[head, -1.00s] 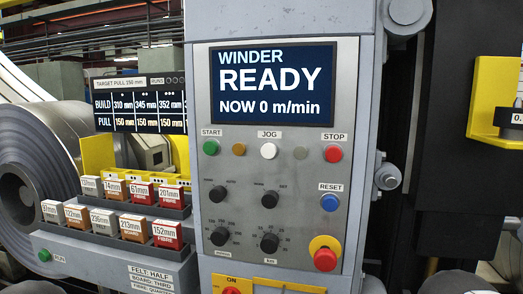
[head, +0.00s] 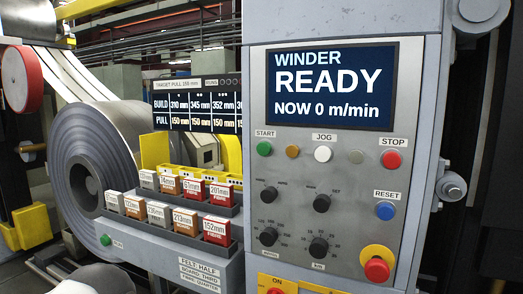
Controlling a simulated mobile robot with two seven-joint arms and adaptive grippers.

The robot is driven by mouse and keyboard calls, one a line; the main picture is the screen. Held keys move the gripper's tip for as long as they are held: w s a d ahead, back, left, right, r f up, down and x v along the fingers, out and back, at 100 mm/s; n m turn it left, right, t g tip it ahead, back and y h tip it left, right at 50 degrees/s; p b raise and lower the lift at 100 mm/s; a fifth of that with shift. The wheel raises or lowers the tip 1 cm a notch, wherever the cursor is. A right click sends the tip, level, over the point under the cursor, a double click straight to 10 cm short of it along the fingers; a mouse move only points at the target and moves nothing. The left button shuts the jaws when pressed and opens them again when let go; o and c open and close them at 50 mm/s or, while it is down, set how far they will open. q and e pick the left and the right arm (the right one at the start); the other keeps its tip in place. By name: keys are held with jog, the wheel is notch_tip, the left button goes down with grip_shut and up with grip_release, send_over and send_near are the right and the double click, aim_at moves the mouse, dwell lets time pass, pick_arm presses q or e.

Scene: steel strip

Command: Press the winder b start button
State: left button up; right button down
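A grey control panel (head: 340,232) faces me, with a screen (head: 331,86) reading "WINDER READY, NOW 0 m/min". No letter B is readable on it. The green START button (head: 264,149) is at the panel's upper left, under its label. An amber button (head: 292,151), a white JOG button (head: 323,154) and a red STOP button (head: 391,159) are to its right. Neither of my grippers is in view, and nothing covers the START button.
A blue RESET button (head: 385,211) and a red emergency stop (head: 377,269) are lower right on the panel. A large steel coil (head: 85,165) stands behind.

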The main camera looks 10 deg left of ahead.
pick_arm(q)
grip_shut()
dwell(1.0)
